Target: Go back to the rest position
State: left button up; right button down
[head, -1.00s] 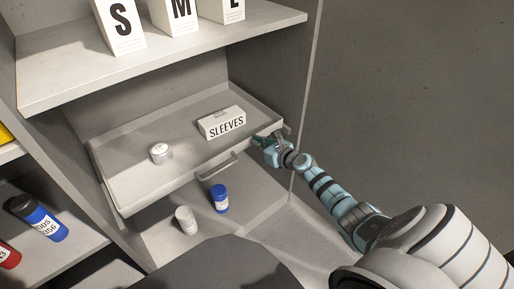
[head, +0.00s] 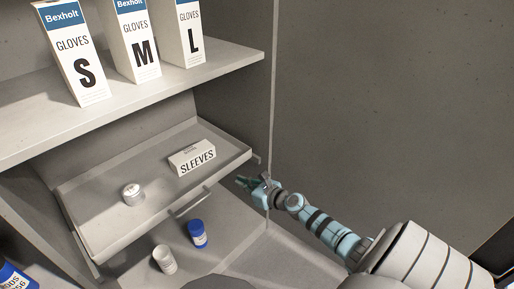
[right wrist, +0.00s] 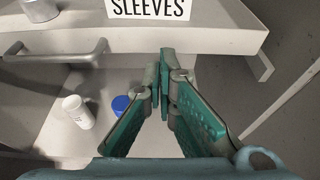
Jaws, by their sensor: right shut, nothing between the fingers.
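My right gripper (head: 254,183) is shut and empty. It hangs in the air at the right front corner of the pulled-out tray drawer (head: 110,230), apart from it as far as I can tell. In the right wrist view its teal fingers (right wrist: 165,85) meet in front of the drawer's front edge. My left gripper is not in view.
The drawer holds a SLEEVES box (head: 192,158) and a small round tin (head: 133,194). Glove boxes (head: 135,42) stand on the shelf above. The drawer handle (head: 190,203) sticks out. Right side is free.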

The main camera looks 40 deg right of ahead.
jog(key=v, duration=0.6)
jog(key=shift+d, duration=0.15)
